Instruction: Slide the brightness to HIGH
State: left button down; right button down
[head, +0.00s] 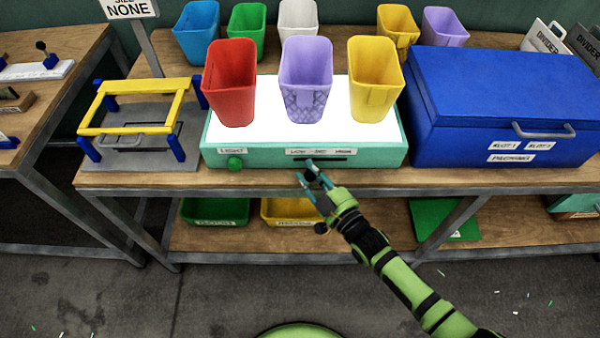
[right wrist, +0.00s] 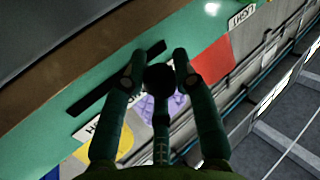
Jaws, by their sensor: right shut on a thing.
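A light box with a teal front (head: 380,156) and a glowing white top stands on the bench. Its front has a dark horizontal slot (head: 338,159) under a label (head: 321,151) reading LOW, SET, HIGH from left to right. My right gripper (head: 308,171) is at the slot's left, LOW end. In the right wrist view, its fingers (right wrist: 159,58) are closed around a dark round slider knob (right wrist: 159,78), near the upper-right end of the slot (right wrist: 95,94). The knob is mostly hidden in the head view. My left gripper is not in view.
Red (head: 230,85), purple (head: 305,80) and yellow (head: 374,80) bins stand on the lit top. A green knob (head: 235,163) is left of the slot. A blue chest (head: 500,95) stands right, a yellow-framed press (head: 140,105) left. The floor in front is open.

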jog(key=d, duration=0.8)
jog(key=shift+f, duration=0.1)
jog(key=c, duration=0.9)
grip_release()
jog(key=shift+d, duration=0.15)
jog(key=shift+c, duration=0.2)
jog(key=shift+s, duration=0.2)
jog(key=v, duration=1.1)
jog(key=shift+s+d, duration=0.2)
jog(key=shift+d, duration=0.05)
